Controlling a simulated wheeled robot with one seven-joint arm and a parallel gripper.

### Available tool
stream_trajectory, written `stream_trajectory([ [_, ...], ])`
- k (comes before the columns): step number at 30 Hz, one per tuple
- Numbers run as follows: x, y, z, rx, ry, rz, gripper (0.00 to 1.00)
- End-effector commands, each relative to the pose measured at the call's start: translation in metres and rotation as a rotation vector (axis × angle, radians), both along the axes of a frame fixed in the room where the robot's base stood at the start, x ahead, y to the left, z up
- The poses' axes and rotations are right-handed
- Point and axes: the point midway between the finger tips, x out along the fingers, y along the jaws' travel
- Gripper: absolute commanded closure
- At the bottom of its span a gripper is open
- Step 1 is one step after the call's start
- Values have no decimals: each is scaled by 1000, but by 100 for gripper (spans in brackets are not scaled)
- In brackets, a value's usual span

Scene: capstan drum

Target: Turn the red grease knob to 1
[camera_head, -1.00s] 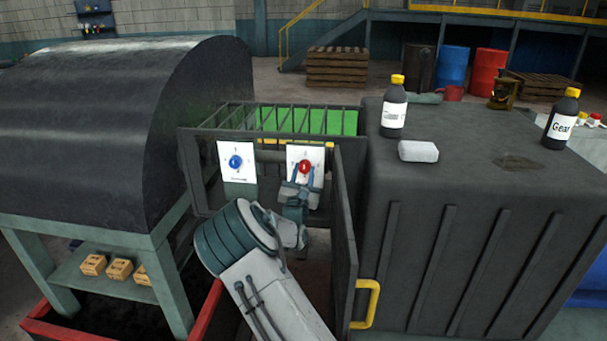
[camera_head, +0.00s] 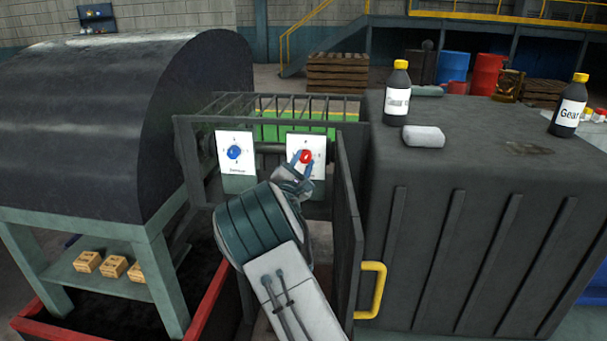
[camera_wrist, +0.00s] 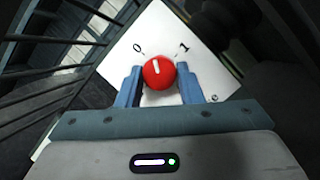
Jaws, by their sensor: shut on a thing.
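The red grease knob (camera_head: 306,156) sits on a white plate (camera_head: 317,143) inside the open guard. In the wrist view the red knob (camera_wrist: 159,73) lies between the two blue fingers of my gripper (camera_wrist: 159,82). My gripper is shut on it. The white mark on the knob points up and slightly left in the wrist view, between the 0 (camera_wrist: 137,48) and the 1 (camera_wrist: 183,48). In the head view my gripper (camera_head: 304,164) reaches the knob from below, rolled to a slant; the fingers partly cover the knob.
A blue knob (camera_head: 234,152) on its own white plate is just left. An open door panel with a yellow handle (camera_head: 372,290) stands close on the right of my arm. Guard bars (camera_head: 280,103) run above. A dark cabinet (camera_head: 460,200) carries bottles and a white block.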

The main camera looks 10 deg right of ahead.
Motion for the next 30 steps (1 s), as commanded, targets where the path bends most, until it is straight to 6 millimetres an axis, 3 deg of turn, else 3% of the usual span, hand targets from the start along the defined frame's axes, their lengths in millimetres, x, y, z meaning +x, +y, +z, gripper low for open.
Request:
stream_trajectory([
  [6, 0, 1, -6, 200, -68, 1, 90],
  [30, 1, 3, 2, 855, -279, 2, 90],
])
